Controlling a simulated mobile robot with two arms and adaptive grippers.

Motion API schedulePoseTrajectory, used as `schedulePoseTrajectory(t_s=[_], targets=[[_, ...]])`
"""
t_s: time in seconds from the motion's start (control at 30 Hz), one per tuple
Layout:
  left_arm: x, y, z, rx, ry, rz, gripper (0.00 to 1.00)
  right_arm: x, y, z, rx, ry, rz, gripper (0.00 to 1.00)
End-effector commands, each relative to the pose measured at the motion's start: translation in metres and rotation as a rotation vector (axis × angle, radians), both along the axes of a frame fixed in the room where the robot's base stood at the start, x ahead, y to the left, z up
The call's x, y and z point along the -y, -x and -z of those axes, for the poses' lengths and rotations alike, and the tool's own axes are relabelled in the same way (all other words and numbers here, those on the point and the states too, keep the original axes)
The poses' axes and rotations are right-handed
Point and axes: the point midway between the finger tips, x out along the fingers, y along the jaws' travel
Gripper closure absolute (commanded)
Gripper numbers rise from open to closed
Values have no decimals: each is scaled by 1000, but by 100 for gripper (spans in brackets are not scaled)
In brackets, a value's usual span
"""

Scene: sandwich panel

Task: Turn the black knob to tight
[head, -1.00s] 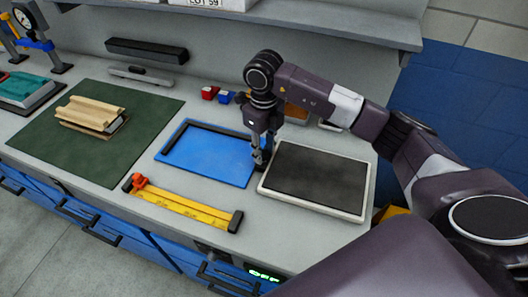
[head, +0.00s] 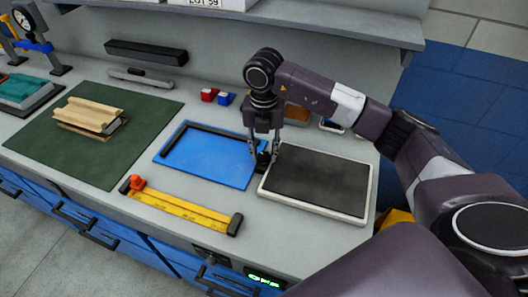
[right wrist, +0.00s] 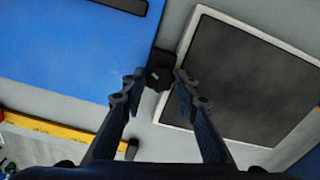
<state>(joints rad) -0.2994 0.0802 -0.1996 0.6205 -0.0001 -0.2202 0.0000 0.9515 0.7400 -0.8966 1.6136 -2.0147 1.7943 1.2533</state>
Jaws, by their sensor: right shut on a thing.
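The black knob (right wrist: 158,78) is small, dark and faceted, with a pale mark on its top. It sits between the blue panel and the black pad. In the head view the knob (head: 262,160) shows low between my fingers. My right gripper (head: 263,156) points down over it. In the right wrist view its fingertips (right wrist: 156,84) are on either side of the knob, shut on it. The knob's sides are partly hidden by the fingers. My left gripper is in neither view.
The blue panel (head: 205,160) lies left of the knob, the white-framed black pad (head: 318,184) right. A yellow ruler (head: 180,207) with an orange knob (head: 136,182) lies in front. A green mat (head: 75,155) holds wooden blocks (head: 88,113). A shelf (head: 330,25) runs behind.

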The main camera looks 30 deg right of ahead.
Motion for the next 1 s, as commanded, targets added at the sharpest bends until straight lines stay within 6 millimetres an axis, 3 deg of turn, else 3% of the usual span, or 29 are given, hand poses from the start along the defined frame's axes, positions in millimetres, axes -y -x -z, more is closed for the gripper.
schedulePoseTrajectory(t_s=[1.0], targets=[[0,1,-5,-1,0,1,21,2,-2,-3,7,0,907,96]])
